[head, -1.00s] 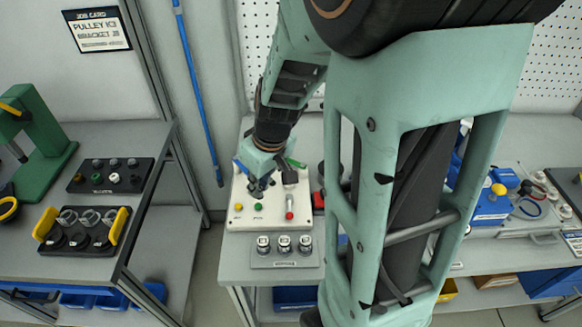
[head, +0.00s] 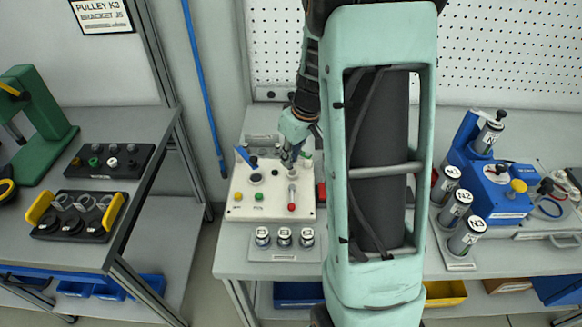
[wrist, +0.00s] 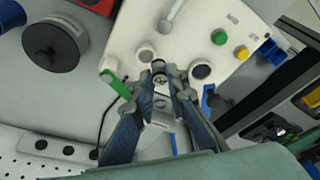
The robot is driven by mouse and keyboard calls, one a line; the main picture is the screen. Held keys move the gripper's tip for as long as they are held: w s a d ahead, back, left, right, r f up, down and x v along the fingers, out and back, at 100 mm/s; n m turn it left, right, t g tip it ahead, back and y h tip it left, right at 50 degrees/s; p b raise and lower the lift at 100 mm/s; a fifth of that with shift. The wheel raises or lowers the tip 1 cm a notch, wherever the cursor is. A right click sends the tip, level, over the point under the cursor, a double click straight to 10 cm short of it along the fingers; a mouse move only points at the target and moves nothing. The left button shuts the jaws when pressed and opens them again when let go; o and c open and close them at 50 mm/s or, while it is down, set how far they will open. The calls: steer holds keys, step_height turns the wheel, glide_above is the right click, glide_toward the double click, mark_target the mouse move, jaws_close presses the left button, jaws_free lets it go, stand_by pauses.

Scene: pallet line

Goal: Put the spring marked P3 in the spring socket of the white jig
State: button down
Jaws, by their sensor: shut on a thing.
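The white jig (head: 272,212) stands on the bench, with a lever, colored buttons and several round fittings on top. It also shows in the wrist view (wrist: 222,20). My gripper (head: 289,162) is over its back right part. In the wrist view, my gripper (wrist: 167,80) is shut on a small pale and dark piece (wrist: 160,79), taken to be the spring. I cannot read a P3 mark on it. A dark round fitting (wrist: 201,71) lies right of the fingertips and a pale ringed one (wrist: 145,54) to their upper left. I cannot tell which is the spring socket, or whether the piece touches the jig.
A green handle (wrist: 115,84) and a blue lever (wrist: 207,100) flank the fingers. A rack (head: 285,254) with three labelled cylinders stands in front of the jig. A blue machine (head: 495,195) stands at right. Trays of parts lie on the left bench (head: 140,190).

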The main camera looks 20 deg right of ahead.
steer(key=f, duration=0.1)
steer(key=w+d, duration=0.1)
steer(key=f+b, duration=0.1)
steer(key=shift+w+d+f, duration=0.25)
steer(key=shift+f, duration=0.05)
steer(key=shift+s+b+x, duration=0.15)
steer(key=shift+b+x, duration=0.25)
steer(key=shift+x, duration=0.35)
steer(key=shift+s+b+x, duration=0.1)
steer(key=shift+b+x, duration=0.3)
steer(key=shift+x, duration=0.3)
steer(key=shift+d+f, duration=0.15)
steer(key=shift+f, duration=0.1)
steer(key=c, duration=1.9)
jaws_free()
